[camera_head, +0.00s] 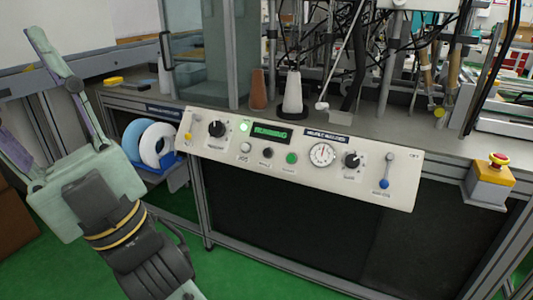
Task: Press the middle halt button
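The pale control panel (224,150) slopes along the front edge of the machine. Below its lit green display (271,134), which seems to read "RUNNING", three round buttons sit in a row: a whitish one (245,147), a black middle one (267,153) and a green one (291,158). Their small labels are too blurred to read. My gripper (18,85) is at the far left, well apart from the panel.
The panel also bears black knobs (217,129), a round dial (322,154) and a blue-tipped lever (385,182). A red mushroom button on a yellow box (491,182) stands at right. Blue and white reels (153,146) lie between my gripper and the panel. The green floor in front is clear.

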